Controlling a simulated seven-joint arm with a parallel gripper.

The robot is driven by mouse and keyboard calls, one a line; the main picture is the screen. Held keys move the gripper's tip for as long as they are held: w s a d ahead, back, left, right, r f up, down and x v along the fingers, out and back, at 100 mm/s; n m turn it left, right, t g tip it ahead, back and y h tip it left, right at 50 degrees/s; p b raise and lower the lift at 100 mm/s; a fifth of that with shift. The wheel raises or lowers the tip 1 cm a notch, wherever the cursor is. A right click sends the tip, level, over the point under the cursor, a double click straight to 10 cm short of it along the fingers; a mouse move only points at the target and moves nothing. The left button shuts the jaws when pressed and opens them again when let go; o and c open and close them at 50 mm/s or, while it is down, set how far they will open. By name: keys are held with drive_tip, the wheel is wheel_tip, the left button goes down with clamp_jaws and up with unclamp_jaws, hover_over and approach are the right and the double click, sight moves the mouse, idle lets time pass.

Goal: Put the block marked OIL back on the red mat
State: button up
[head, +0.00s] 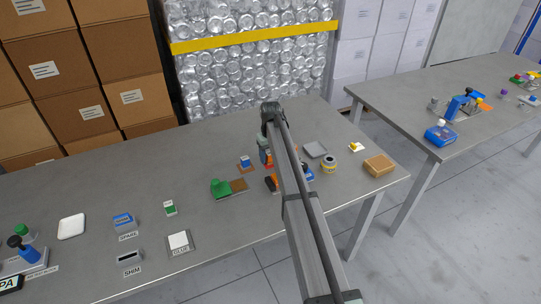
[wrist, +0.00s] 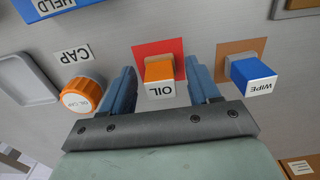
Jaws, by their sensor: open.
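In the wrist view the OIL block (wrist: 160,80), orange with a white face lettered OIL, stands over the red mat (wrist: 148,48). The mat's far edge and sides show around it. My gripper (wrist: 162,70) is open, with one blue finger on each side of the block. A gap shows between each finger and the block, so it is not gripped. Whether the block's underside rests fully on the mat is hidden. In the head view my arm covers most of this spot.
A blue WIPE block (wrist: 253,78) sits on a brown mat (wrist: 236,47) to the right. An orange oil cap (wrist: 84,95) lies left, by a CAP label (wrist: 72,56) and a grey tray (wrist: 22,80). The head view shows a green object (head: 220,187) and cardboard box (head: 379,164) on the table.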

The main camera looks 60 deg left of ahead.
wheel_tip(320, 180, up, 12)
drive_tip(key=shift+r, duration=0.15)
idle(0.6)
